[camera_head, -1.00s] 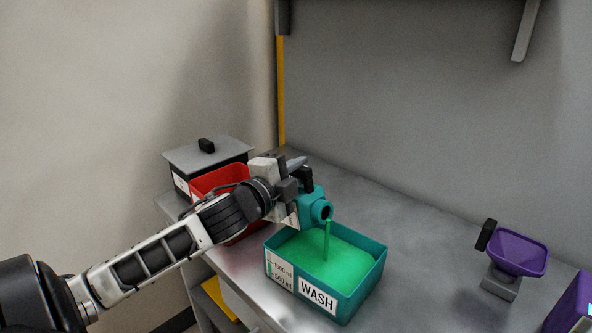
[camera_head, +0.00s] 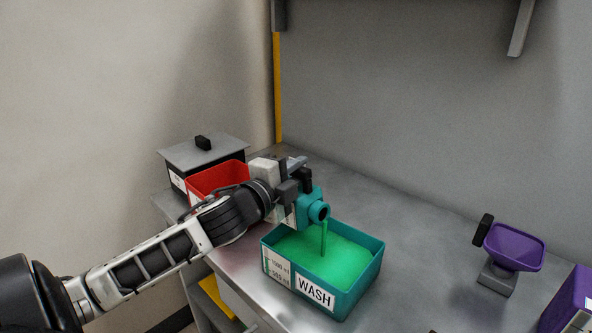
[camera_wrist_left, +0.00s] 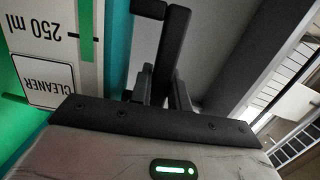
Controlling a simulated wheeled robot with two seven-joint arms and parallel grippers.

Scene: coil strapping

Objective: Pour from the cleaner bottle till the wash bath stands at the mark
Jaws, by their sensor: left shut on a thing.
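The teal cleaner bottle (camera_head: 316,209) is tipped over the wash bath, mouth facing down and right. A thin green stream falls from its mouth into the bath. My left gripper (camera_head: 301,184) is shut on the bottle. In the left wrist view the cleaner bottle (camera_wrist_left: 48,50) shows upside down, with a "250 ml" scale and a "CLEANER" label. The teal wash bath (camera_head: 345,299) holds bright green liquid. My right gripper is not in view.
A red bin (camera_head: 204,182) and a grey lidded box (camera_head: 203,153) stand at the back left. A purple scoop-shaped pan on a grey stand (camera_head: 514,250) and a purple box (camera_head: 570,305) are at the right. The bench between is clear.

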